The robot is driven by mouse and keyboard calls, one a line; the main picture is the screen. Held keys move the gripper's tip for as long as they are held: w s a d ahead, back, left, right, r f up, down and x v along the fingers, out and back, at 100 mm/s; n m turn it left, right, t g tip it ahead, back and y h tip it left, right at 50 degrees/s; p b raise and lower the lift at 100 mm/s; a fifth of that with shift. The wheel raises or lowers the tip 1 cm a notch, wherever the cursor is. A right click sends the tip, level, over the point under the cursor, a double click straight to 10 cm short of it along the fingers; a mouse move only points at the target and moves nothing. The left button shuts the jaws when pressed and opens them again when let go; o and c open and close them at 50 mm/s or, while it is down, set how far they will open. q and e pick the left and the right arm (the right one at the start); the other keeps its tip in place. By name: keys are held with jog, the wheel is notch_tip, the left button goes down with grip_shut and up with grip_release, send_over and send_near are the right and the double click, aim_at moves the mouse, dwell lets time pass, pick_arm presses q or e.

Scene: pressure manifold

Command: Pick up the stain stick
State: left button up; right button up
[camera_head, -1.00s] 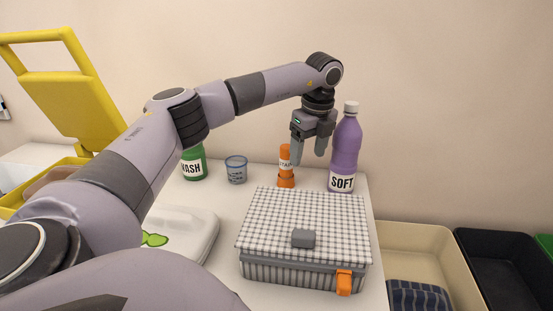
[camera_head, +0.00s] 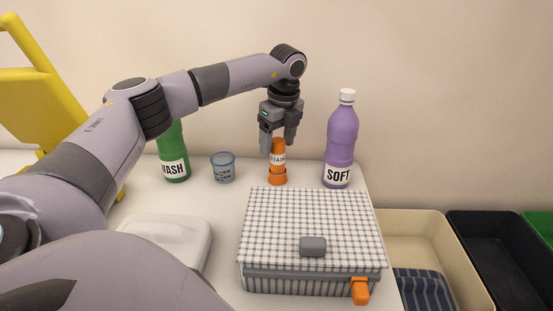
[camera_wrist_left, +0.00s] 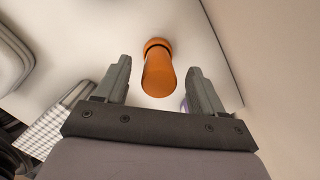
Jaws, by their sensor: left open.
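The stain stick (camera_head: 278,160) is an orange stick with a white label, upright on the white table behind the checked box. My left gripper (camera_head: 277,148) is open, pointing down just above and around the top of the stick. In the left wrist view the stain stick (camera_wrist_left: 158,72) shows between the two fingers of the gripper (camera_wrist_left: 158,78), with space on both sides and no visible contact. My right gripper is not in view.
A purple SOFT bottle (camera_head: 341,140) stands close to the right. A box with a checked lid (camera_head: 290,222) is in front. Bins (camera_head: 428,225) sit at the right.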

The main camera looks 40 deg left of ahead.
aim_at(277, 156)
pick_arm(q)
notch_tip(277, 156, down, 5)
jog(key=shift+a+r, duration=0.1)
jog(key=shift+r, duration=0.05)
jog(key=c, duration=1.1)
jog(key=shift+r, duration=0.1)
jog(key=shift+c, duration=0.2)
